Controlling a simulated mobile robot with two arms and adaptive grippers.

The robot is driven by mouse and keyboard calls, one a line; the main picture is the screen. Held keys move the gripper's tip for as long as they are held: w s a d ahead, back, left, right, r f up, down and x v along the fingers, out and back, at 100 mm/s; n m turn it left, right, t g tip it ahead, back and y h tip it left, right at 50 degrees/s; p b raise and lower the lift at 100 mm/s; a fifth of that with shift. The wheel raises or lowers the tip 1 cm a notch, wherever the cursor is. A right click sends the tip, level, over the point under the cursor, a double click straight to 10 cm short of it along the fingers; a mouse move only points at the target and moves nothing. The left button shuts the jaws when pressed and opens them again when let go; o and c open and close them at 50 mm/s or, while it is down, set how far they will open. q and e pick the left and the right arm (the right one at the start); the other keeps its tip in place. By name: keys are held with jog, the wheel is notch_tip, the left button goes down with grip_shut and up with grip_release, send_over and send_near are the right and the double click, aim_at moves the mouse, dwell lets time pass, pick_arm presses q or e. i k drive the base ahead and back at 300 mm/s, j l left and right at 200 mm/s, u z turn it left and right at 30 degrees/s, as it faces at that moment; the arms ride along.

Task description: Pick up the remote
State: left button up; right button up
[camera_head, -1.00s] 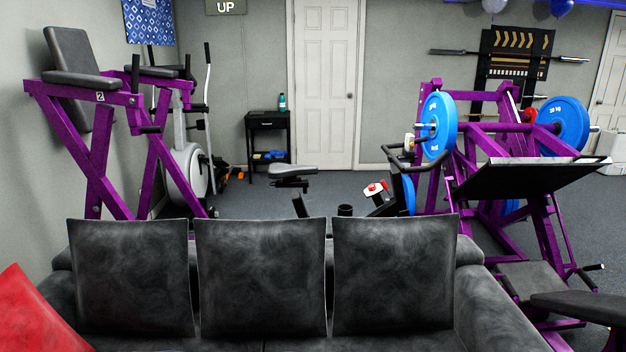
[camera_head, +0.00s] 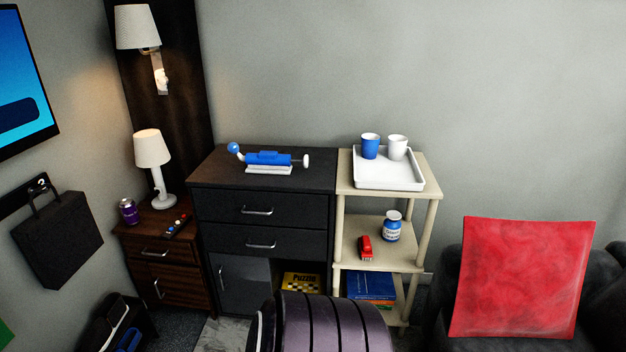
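A dark remote (camera_head: 179,225) with coloured buttons lies on top of the small brown wooden nightstand (camera_head: 150,222) at the left in the head view. A purple can (camera_head: 129,211) stands to its left on the same top, and a white table lamp (camera_head: 155,168) stands behind it. The remote lies close to the nightstand's right side, near the dark cabinet. Neither of my grippers shows in this view.
A dark drawer cabinet (camera_head: 240,202) stands right of the nightstand, with a blue device (camera_head: 268,158) on top. A cream shelf (camera_head: 432,190) holds a white tray (camera_head: 388,183) with cups. A dark ribbed rounded object (camera_head: 325,322) is at the bottom centre. A sofa with a red cushion (camera_head: 522,278) is at right.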

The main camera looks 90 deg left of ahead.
aim_at(167, 235)
jog(key=u, duration=3.7)
jog(key=i+j+u, duration=0.3)
jog(key=i+j, duration=0.15)
jog(key=i, duration=0.25)
